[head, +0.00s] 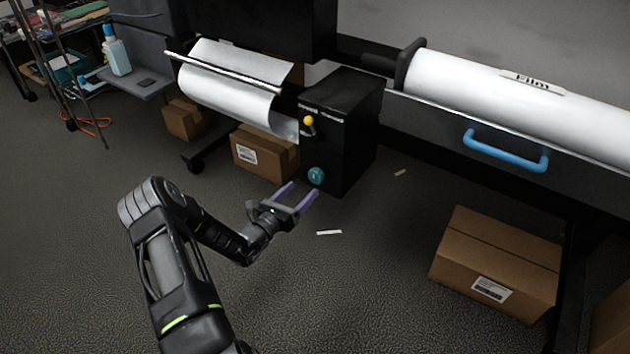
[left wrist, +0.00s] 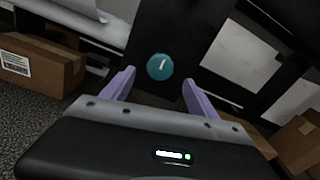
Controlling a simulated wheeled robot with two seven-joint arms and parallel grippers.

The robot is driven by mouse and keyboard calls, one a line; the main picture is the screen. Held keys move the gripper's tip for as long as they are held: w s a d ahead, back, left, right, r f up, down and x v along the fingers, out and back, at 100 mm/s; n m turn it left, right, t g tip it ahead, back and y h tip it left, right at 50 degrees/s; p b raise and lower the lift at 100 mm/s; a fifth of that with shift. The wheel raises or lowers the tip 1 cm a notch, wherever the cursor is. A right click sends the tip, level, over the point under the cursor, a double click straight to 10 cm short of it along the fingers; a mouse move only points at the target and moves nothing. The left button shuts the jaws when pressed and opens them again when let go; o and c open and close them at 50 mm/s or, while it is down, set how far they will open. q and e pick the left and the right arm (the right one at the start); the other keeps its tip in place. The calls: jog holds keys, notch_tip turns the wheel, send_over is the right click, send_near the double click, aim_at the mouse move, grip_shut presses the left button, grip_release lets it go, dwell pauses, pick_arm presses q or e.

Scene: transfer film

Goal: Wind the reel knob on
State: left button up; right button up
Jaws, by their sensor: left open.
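The reel knob (head: 316,176) is a round teal knob low on the front of the black control box (head: 345,115). In the left wrist view the knob (left wrist: 160,67) shows a pale pointer mark and sits ahead of the fingers, between them in the picture. My left gripper (head: 301,191) is open and empty, with its purple fingers pointing at the knob from just in front and below. In the left wrist view the left gripper's fingers (left wrist: 158,85) are spread wide, apart from the knob. My right gripper is not in view.
A yellow-tipped lever (head: 309,121) sits higher on the box. White film (head: 225,95) hangs left of it; a large film roll (head: 530,95) and blue handle (head: 505,150) are at right. Cardboard boxes (head: 497,262) (head: 262,152) stand on the floor. The floor in front is mostly clear.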

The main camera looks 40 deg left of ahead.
aim_at(314, 178)
pick_arm(q)
jog(key=w+b, duration=0.2)
jog(key=w, duration=0.4)
jog(key=shift+f+b, duration=0.15)
jog(key=shift+b, duration=0.15)
jog(key=shift+w+a, duration=0.1)
jog(key=shift+w, duration=0.45)
jog(key=c, duration=1.4)
